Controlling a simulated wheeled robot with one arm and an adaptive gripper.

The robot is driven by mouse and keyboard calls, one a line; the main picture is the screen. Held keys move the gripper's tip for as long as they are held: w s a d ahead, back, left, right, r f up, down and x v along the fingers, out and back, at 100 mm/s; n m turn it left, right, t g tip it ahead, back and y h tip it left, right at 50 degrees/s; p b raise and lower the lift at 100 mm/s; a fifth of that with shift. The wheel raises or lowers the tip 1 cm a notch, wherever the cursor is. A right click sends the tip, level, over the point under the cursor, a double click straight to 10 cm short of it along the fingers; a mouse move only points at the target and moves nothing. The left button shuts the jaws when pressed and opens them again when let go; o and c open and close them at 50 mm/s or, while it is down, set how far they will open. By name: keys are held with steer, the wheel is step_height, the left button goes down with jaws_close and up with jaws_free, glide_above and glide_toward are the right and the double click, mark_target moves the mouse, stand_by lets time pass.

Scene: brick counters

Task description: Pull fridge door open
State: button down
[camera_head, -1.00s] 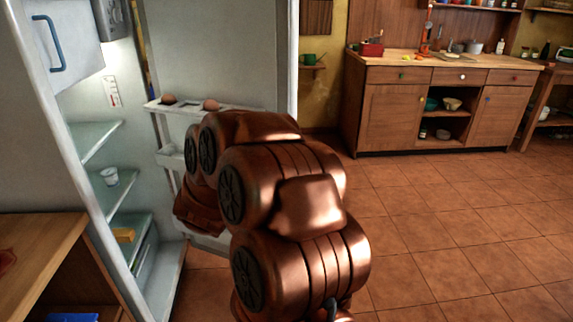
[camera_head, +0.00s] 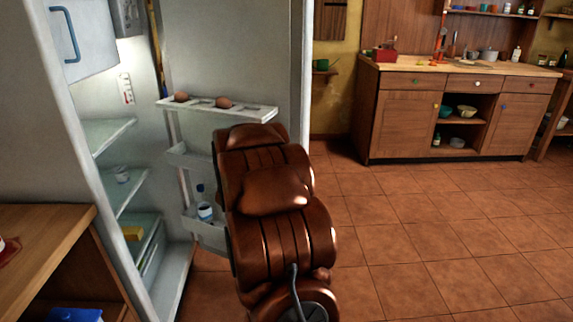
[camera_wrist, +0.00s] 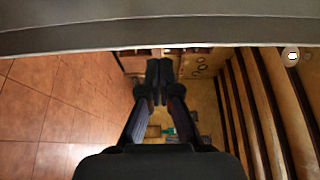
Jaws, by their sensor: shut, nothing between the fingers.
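The fridge (camera_head: 50,130) stands at the left in the head view, with its lit shelves showing. Its door (camera_head: 235,55) stands wide open, inner side toward me. The door racks hold eggs (camera_head: 224,102) and a bottle (camera_head: 204,208). My copper arm covers part of the door's lower racks. My gripper is hidden in the head view. In the wrist view my gripper (camera_wrist: 159,72) has its fingertips together with nothing between them. A grey band (camera_wrist: 150,33), perhaps the door's edge, crosses the top of that view, close to the fingertips. Contact cannot be told.
A wooden counter (camera_head: 40,225) stands at the near left beside the fridge. A wooden cabinet (camera_head: 405,115) with bowls and a sink stands at the back right. The tiled floor (camera_head: 430,230) between is clear.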

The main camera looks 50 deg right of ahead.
steer(key=shift+x, duration=2.65)
